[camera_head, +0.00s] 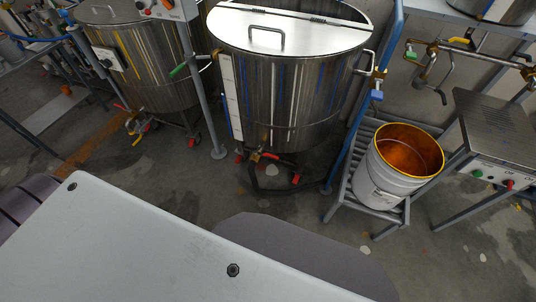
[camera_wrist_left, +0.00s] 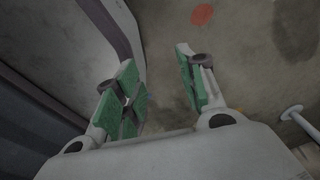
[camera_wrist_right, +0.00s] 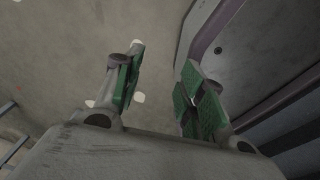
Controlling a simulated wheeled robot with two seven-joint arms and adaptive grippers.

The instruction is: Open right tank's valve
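The right tank (camera_head: 290,90) is a steel drum with a half-open-looking hinged lid (camera_head: 283,35), in the upper middle of the head view. A small brass valve (camera_head: 257,157) with a red part sits low on its front; its handle position is too small to tell. The left tank (camera_head: 143,70) stands to its left, with a brass and yellow valve (camera_head: 134,123) low down. My left gripper (camera_wrist_left: 158,75) is open and empty in the left wrist view, above the floor. My right gripper (camera_wrist_right: 160,75) is open and empty in the right wrist view. Neither gripper shows in the head view.
A white bucket (camera_head: 380,185) with orange inside stands on a metal rack (camera_head: 335,207) right of the right tank. A blue post (camera_head: 358,110) and a grey post (camera_head: 203,100) flank that tank. A control-box table (camera_head: 500,125) is at right. Floor in front is clear.

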